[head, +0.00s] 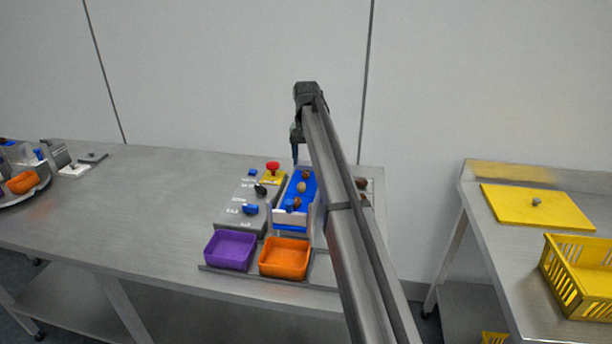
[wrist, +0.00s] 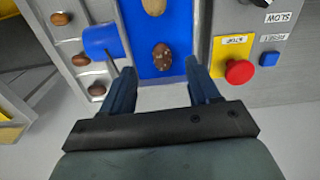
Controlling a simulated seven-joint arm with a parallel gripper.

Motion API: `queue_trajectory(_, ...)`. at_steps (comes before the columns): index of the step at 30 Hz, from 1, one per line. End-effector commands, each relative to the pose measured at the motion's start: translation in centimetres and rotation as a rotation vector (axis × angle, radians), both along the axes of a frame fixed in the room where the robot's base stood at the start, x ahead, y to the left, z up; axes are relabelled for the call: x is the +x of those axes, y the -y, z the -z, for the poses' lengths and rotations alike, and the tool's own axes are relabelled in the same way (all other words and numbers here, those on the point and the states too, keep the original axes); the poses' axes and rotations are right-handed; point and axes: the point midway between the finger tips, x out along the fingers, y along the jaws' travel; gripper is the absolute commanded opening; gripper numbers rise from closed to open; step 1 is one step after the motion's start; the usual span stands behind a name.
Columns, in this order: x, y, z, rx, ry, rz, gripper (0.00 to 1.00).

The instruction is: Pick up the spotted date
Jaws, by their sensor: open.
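The spotted date (wrist: 162,56) is brown with pale flecks and lies on the blue belt (wrist: 178,25) in the wrist view. In the head view the date farthest back on the belt (head: 306,174) appears to be the same one, its spots too small to see. My gripper (wrist: 160,74) is open and empty, its two fingers apart on either side of the date's line. The date lies just beyond the fingertips, between them in the picture, not held. In the head view my gripper (head: 296,158) hangs above the belt's far end.
A paler date (wrist: 154,7) lies farther along the belt. Several brown dates (wrist: 60,18) sit in side pockets beside a blue part (wrist: 101,41). A red stop button (wrist: 240,72) stands on the other side. Purple (head: 230,250) and orange (head: 285,258) bins stand at the belt's near end.

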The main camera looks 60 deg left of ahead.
Motion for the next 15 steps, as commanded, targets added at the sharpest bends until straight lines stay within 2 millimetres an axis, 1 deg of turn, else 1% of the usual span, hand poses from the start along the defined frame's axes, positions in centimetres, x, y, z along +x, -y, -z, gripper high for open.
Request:
queue_trajectory(5,0.1,-0.3,1.5,-0.002,-0.001,0.0,0.61)
queue_trajectory(12,0.2,-0.6,4.5,-0.001,0.0,0.0,0.61)
queue_trajectory(15,0.3,-0.6,5.0,-0.001,-0.001,0.0,0.61)
